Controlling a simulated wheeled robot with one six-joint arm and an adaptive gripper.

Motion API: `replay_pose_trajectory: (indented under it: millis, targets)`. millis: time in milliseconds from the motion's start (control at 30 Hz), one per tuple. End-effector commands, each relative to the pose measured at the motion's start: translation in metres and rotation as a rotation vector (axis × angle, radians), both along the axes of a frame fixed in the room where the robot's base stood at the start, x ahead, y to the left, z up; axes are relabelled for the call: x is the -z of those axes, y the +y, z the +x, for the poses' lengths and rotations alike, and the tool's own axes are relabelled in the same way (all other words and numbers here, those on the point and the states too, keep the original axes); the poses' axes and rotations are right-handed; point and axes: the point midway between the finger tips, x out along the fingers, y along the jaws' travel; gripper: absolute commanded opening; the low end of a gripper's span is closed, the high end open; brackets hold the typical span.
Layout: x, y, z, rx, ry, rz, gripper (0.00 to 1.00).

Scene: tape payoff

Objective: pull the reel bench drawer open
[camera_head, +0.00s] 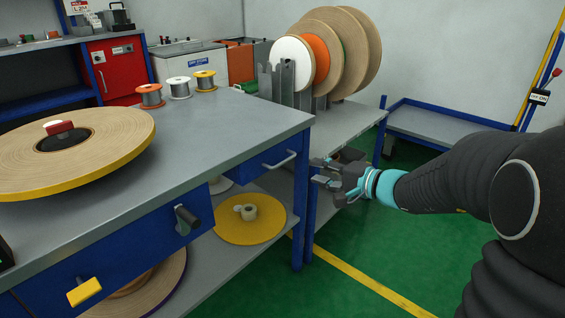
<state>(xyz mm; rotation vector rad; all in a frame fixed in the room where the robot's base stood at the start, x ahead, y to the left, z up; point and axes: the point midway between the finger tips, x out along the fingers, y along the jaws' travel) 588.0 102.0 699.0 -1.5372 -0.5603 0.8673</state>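The grey-topped blue reel bench (215,135) fills the left and middle. A blue drawer (250,170) with a metal bar handle (279,162) is set under its top near the right corner. It looks closed, its front in line with the frame. My gripper (315,171) is just right of the handle, past the bench's corner leg, pointing left. Its fingers look apart, with nothing between them. It does not touch the handle in this view.
A large tape reel (70,150) lies on the bench, with small spools (179,87) behind. A dark knob (187,217) and yellow handle (84,291) project from the front. Upright reels (345,50) stand on the bench behind. Green floor is clear at lower right.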

Motion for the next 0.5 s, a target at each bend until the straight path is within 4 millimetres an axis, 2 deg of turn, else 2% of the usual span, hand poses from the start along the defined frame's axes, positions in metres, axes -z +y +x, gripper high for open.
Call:
replay_pose_trajectory:
  millis: [500]
  targets:
    - [0.019,0.072,0.054,-0.005,0.003,-0.002,0.35]
